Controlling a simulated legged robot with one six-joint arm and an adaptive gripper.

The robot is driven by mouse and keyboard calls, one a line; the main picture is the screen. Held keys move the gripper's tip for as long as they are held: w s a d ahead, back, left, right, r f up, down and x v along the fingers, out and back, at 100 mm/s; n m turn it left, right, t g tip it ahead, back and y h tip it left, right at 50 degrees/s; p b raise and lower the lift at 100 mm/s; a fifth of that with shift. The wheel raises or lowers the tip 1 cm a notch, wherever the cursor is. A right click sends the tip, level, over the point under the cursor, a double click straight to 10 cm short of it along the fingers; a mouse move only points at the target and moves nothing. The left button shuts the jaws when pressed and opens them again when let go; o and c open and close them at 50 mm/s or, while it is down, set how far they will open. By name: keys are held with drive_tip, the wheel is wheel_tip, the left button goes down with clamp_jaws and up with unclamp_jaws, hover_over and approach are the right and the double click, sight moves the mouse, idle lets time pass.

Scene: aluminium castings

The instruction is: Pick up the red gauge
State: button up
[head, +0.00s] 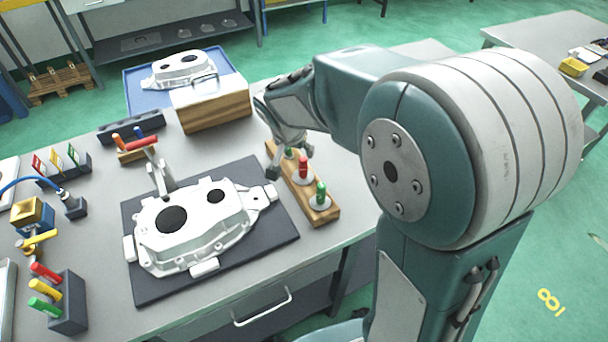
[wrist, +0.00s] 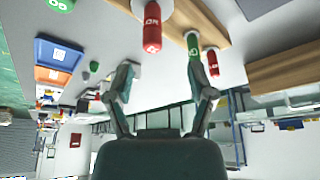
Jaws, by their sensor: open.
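The red gauge (head: 303,165) stands upright on a white disc in a long wooden block (head: 326,217), with a green gauge (head: 321,190) in front of it and another green one (head: 289,152) behind, partly hidden by my gripper. My gripper (head: 290,161) is open over the far end of the block, just behind and left of the red gauge. The wrist view looks upside down. My open fingers (wrist: 165,78) are empty there. Two red handles show above them, one nearer (wrist: 152,30) and one to the right (wrist: 213,64). I cannot tell which matches the red gauge.
A white casting (head: 190,235) lies on a dark mat (head: 150,287) left of the block. A wood-sided box (head: 215,115) stands behind. A dark holder (head: 68,312) with red, yellow and green handles is at front left. Bare tabletop (head: 340,160) shows right of the block.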

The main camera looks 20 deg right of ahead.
sight(302, 160)
drive_tip(key=x, duration=0.6)
drive_tip(key=shift+s+d+f, duration=0.2)
drive_tip(key=shift+d+f, duration=0.05)
drive_tip(key=shift+d, duration=0.05)
clamp_jaws()
